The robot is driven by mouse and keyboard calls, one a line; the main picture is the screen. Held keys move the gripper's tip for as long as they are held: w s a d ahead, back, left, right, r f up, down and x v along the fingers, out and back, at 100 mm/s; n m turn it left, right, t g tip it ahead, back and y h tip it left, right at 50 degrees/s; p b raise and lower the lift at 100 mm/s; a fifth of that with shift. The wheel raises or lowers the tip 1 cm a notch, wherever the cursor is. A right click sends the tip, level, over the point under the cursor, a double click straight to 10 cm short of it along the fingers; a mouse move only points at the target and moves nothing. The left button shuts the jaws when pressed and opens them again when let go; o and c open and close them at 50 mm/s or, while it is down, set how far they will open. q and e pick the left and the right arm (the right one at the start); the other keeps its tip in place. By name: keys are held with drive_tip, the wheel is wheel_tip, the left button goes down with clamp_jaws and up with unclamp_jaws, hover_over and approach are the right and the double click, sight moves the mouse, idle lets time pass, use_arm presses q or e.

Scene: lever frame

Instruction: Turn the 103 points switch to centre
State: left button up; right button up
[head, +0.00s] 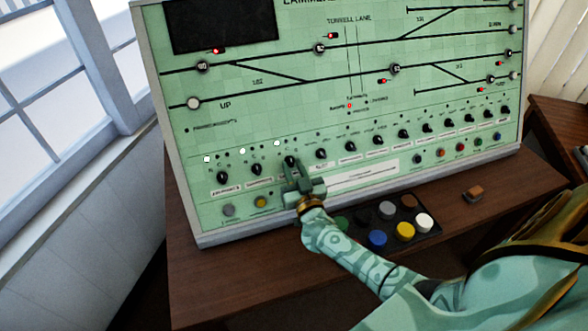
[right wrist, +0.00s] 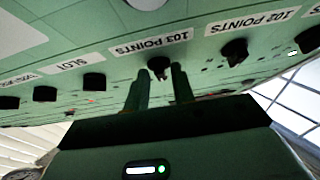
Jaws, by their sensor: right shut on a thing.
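The 103 points switch (right wrist: 158,67) is a small black rotary knob under its "103 POINTS" label (right wrist: 152,42) in the right wrist view. In the head view the same knob (head: 290,161) is third from the left in the lower row of the green panel (head: 225,130). My right gripper (right wrist: 160,88) has one finger on each side of the knob and is shut on it; it also shows in the head view (head: 298,180), partly covering the label. A white lamp (head: 277,143) glows up and left of the knob. My left gripper is out of view.
The 102 points knob (right wrist: 235,51) and the slot knob (right wrist: 94,81) flank the switch closely. Coloured push buttons line the panel's lower edge.

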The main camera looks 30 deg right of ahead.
drive_tip(key=o, duration=0.7)
drive_tip(key=p+v, duration=0.1)
drive_tip(key=v, duration=1.5)
drive_tip(key=shift+s+p, duration=0.15)
drive_tip(key=shift+p, duration=0.2)
